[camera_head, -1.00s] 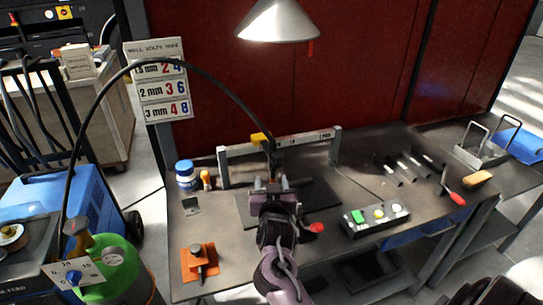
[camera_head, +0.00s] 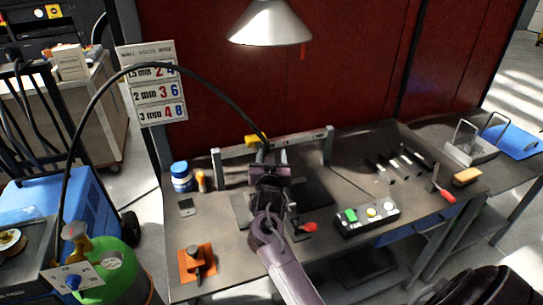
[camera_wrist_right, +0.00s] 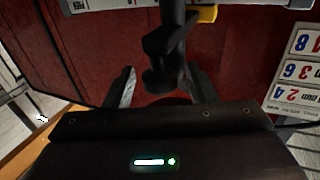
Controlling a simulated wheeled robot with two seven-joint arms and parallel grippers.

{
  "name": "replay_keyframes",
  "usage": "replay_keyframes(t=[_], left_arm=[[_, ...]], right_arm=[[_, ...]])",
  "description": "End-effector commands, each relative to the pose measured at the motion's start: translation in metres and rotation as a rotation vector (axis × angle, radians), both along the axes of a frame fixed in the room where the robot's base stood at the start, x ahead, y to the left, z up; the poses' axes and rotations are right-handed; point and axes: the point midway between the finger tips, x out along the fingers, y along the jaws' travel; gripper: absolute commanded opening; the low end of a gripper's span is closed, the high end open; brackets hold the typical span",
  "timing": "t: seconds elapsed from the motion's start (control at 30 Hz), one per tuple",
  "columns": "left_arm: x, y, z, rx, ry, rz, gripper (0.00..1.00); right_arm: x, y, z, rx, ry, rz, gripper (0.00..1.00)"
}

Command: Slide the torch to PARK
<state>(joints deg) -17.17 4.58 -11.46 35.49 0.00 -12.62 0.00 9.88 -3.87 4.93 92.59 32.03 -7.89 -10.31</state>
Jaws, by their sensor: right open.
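The torch hangs from a pale rail (camera_head: 300,139) at the back of the bench, with a yellow piece (camera_head: 252,140) at its top. Its PARK mark is near the rail's right end, and the torch is left of the rail's middle. My right gripper (camera_head: 270,160) is in front of the torch and hides most of it in the head view. In the right wrist view the dark torch body (camera_wrist_right: 172,50) stands between and beyond the two spread fingers (camera_wrist_right: 160,85). I cannot tell whether they touch it. My left gripper is not in view.
A black cable (camera_head: 190,72) arches from the torch to the left. A lamp (camera_head: 270,25) hangs above. Bench under the rail's right half is mostly clear.

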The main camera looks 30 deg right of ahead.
Motion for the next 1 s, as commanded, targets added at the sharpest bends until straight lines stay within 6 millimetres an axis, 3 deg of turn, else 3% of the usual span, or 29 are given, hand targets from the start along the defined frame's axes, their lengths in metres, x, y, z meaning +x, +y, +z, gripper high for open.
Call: replay_keyframes(t=[0.1,0.47,0.77,1.0], left_arm=[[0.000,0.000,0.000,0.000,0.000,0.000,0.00],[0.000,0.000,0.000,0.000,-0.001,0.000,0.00],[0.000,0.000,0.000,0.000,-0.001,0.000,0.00],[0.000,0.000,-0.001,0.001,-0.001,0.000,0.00]], right_arm=[[0.000,0.000,0.000,0.000,0.000,0.000,0.48],[0.000,0.000,0.000,0.000,0.000,0.000,0.01],[-0.002,-0.008,0.001,-0.003,0.000,-0.001,0.00],[-0.013,-0.054,0.001,-0.007,0.000,-0.003,0.00]])
